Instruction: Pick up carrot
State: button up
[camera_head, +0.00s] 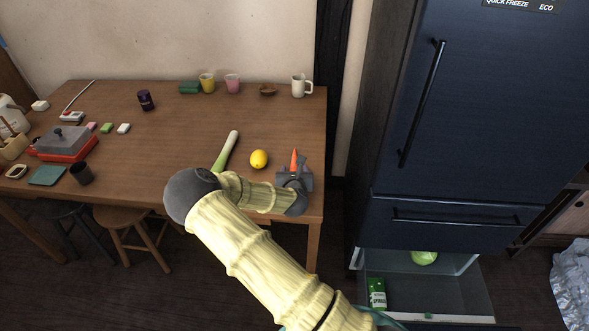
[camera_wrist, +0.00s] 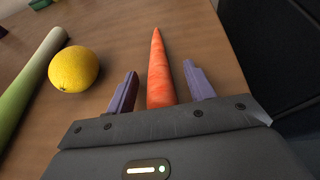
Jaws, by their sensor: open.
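The orange carrot (camera_head: 294,156) lies near the right end of the wooden table (camera_head: 180,130), its tip pointing toward the back wall. In the wrist view the carrot (camera_wrist: 160,70) runs between the two purple fingers of my gripper (camera_wrist: 160,90). My gripper is open, with a finger on each side of the carrot and a gap on both sides. The carrot's thick end is hidden behind the gripper body. In the head view my gripper (camera_head: 294,175) is over the table's right part and covers the carrot's near end.
A lemon (camera_head: 259,159) and a leek (camera_head: 229,148) lie left of the carrot. A white mug (camera_head: 301,86), a pink cup (camera_head: 232,84) and a yellow cup (camera_head: 207,83) stand along the back. A dark fridge (camera_head: 470,120) with its lower drawer (camera_head: 440,300) open stands right of the table.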

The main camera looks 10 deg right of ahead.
dwell(0.3)
jog(key=c, duration=1)
jog(key=shift+r, duration=0.15)
jog(key=shift+c, duration=0.2)
notch_tip(320, 180, up, 10)
jog(key=shift+f+p, duration=0.1)
jog(key=shift+p, duration=0.45)
